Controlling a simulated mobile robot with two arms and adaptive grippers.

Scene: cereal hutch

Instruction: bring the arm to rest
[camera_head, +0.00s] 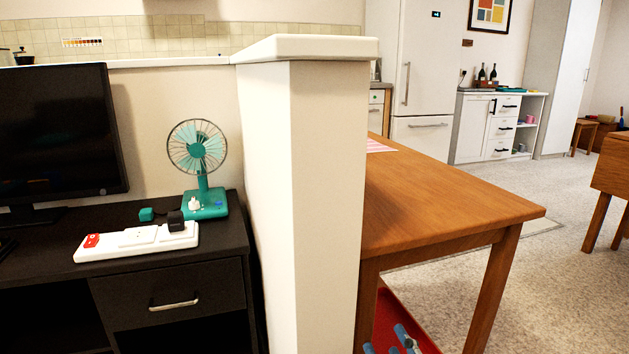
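My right gripper (390,346) seems to show only as blue and grey parts at the bottom edge, just right of the white pillar. Most of it is cut off by the frame, and I cannot tell whether it is open or shut. It shows in front of a red surface, low beside the wooden table's leg. I see nothing held in it. My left gripper and arm are not in view.
A white half-wall pillar (305,190) stands in the middle. Left, a dark desk (190,275) bears a monitor (60,135), teal fan (206,205) and power strip (120,243). Right are a wooden table (440,200), a red surface (393,310) below it, and open floor (555,285).

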